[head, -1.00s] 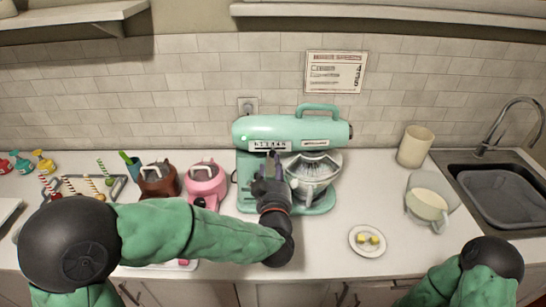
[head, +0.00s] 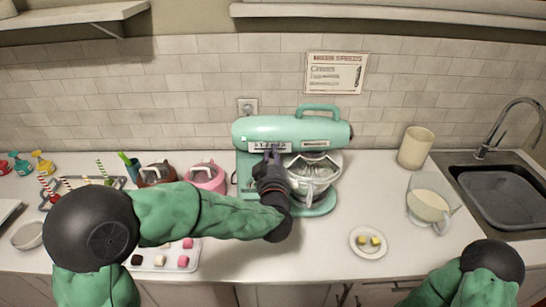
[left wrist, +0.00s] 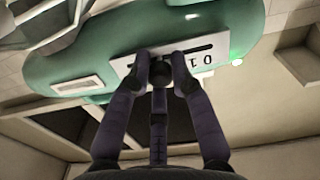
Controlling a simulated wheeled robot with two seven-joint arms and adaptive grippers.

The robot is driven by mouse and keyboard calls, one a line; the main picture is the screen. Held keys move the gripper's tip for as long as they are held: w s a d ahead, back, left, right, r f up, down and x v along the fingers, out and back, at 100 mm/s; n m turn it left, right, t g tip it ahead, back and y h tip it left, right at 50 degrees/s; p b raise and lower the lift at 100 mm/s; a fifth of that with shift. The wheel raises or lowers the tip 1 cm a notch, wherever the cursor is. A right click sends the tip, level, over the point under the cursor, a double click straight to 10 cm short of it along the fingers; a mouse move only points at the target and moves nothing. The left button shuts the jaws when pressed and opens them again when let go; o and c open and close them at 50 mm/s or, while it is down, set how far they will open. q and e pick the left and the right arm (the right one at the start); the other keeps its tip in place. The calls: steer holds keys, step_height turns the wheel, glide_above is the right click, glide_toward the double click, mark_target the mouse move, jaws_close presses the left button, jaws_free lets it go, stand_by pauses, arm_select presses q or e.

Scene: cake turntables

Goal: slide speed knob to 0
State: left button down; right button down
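The mint-green stand mixer (head: 290,131) stands against the back of the counter, with its head side-on. A white speed plate with a dark slot and numbers (left wrist: 207,64) is on its side; the wrist view shows it upside down, with 0 and 1 at the right. The round dark speed knob (left wrist: 160,73) sits in the slot, left of the 1 in that view. My left gripper (head: 271,153) reaches up to the plate; in the wrist view its fingers (left wrist: 161,66) close in on both sides of the knob. Digits behind the fingers are hidden. My right gripper is out of view.
The glass mixer bowl (head: 315,172) is just right of my left gripper. Pink (head: 207,176) and brown (head: 155,173) pots stand to its left. A plate with yellow cubes (head: 367,243), a cream-filled jug (head: 428,207) and the sink (head: 492,185) are to the right.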

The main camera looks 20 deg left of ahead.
mark_target(255, 148)
arm_select(q)
steer(key=shift+a+f, duration=0.1)
steer(key=shift+s+a+b, duration=0.2)
steer(key=shift+s+a, duration=0.05)
steer(key=shift+a, duration=0.5)
steer(key=shift+s+a+b, duration=0.15)
steer(key=shift+s+a, duration=0.1)
steer(key=shift+a, duration=0.55)
steer(key=shift+s+a+b, duration=0.2)
steer(key=shift+s+a, duration=0.05)
steer(key=shift+a, duration=0.5)
steer(key=c, duration=1.2)
jaws_free()
steer(key=shift+a, duration=0.1)
steer(key=shift+o, duration=0.5)
steer(key=shift+a, duration=0.15)
steer(key=shift+s, duration=0.15)
